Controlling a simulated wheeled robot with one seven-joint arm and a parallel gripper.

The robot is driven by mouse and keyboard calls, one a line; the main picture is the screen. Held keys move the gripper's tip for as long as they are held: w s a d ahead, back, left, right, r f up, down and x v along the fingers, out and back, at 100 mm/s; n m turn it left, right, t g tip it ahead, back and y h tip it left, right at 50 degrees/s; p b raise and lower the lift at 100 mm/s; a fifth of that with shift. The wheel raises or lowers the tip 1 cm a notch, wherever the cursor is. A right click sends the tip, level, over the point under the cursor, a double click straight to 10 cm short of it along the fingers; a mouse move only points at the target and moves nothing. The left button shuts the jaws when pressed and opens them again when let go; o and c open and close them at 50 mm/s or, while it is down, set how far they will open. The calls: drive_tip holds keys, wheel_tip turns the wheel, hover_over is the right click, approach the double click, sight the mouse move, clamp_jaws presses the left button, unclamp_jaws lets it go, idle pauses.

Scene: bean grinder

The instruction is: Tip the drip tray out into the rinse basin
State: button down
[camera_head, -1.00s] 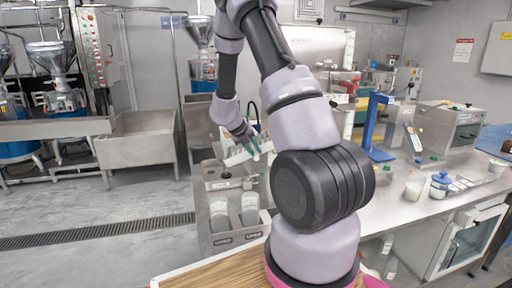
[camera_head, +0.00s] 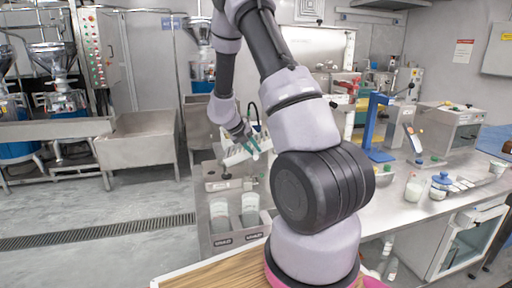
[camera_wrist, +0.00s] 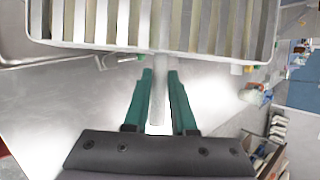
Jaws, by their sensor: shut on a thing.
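My gripper (camera_wrist: 160,86) has green fingers closed on the narrow grey handle (camera_wrist: 159,70) of a slatted drip tray. The drip tray (camera_wrist: 200,47) spans the top of the wrist view, with pale slats inside a whitish rim. In the head view the drip tray (camera_head: 234,158) looks whitish and tilted, beside my gripper (camera_head: 254,149) and above the left end of the steel counter. A steel unit (camera_head: 217,185) below it may be the rinse basin, but I cannot tell for certain. Whether the tray holds liquid is not clear.
Two pale containers (camera_head: 220,222) stand in a labelled steel holder at the counter's near left. A blue stand (camera_head: 376,135), a small bottle (camera_head: 413,187) and a blue-lidded jar (camera_head: 440,184) stand farther right. A large steel trough (camera_head: 137,143) is across the floor.

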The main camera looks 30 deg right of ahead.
drive_tip(key=shift+h, duration=0.5)
drive_tip(key=shift+w+a+r, duration=0.15)
drive_tip(key=shift+a+r, duration=0.15)
drive_tip(key=shift+r, duration=0.05)
idle(0.5)
drive_tip(key=shift+w+a+n+g+h, duration=0.1)
drive_tip(key=shift+n+g+h, duration=0.35)
drive_tip(key=shift+h, duration=0.25)
drive_tip(key=shift+r, duration=0.1)
